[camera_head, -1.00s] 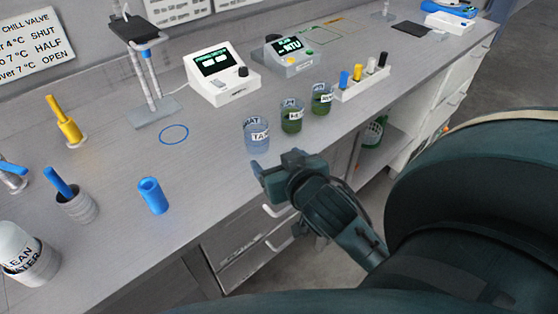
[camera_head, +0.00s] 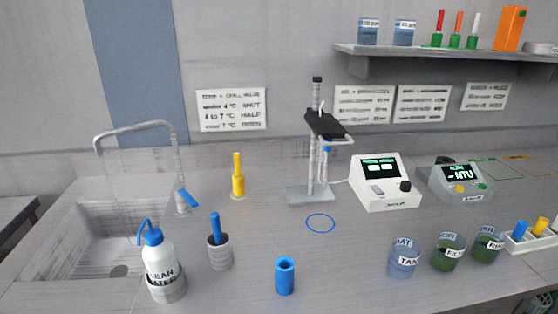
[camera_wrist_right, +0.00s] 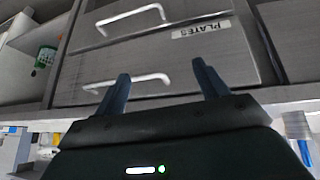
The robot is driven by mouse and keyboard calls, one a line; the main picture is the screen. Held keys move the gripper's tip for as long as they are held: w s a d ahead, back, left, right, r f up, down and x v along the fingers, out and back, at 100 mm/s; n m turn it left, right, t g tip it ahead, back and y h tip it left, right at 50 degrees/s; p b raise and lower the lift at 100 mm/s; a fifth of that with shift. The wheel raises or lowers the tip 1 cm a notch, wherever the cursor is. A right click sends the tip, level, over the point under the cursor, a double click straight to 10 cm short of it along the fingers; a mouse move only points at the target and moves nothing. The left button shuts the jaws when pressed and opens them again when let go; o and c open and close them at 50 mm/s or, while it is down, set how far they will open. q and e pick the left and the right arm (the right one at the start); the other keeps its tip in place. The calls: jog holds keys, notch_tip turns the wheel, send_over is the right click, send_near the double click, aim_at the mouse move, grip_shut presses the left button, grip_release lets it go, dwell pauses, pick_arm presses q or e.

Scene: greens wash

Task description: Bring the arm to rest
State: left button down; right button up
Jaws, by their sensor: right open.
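My right gripper (camera_wrist_right: 162,92) shows in the right wrist view with its two fingers apart and nothing between them. It faces grey drawers (camera_wrist_right: 150,50) with white handles, one labelled PLATES. Neither of my arms shows in the head view now, so the right gripper's place relative to the bench top is hidden there. My left gripper is in no frame.
The bench holds a wash bottle (camera_head: 161,262), a blue tube (camera_head: 285,276), a grey holder (camera_head: 220,254), a stand (camera_head: 312,194), two meters (camera_head: 384,185) and several labelled beakers (camera_head: 404,262). A sink (camera_head: 110,240) with a tap lies left.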

jog(key=s+a+f+n+g+y, duration=0.1)
jog(key=s+a+f+n+g, duration=0.15)
jog(key=s, duration=0.25)
jog(key=w+a+f+t+y, duration=0.3)
jog(key=w+a+f+t, duration=0.2)
jog(key=a+f+t, duration=0.1)
jog(key=shift+w+a+f, duration=0.25)
jog(key=shift+w+a, duration=0.05)
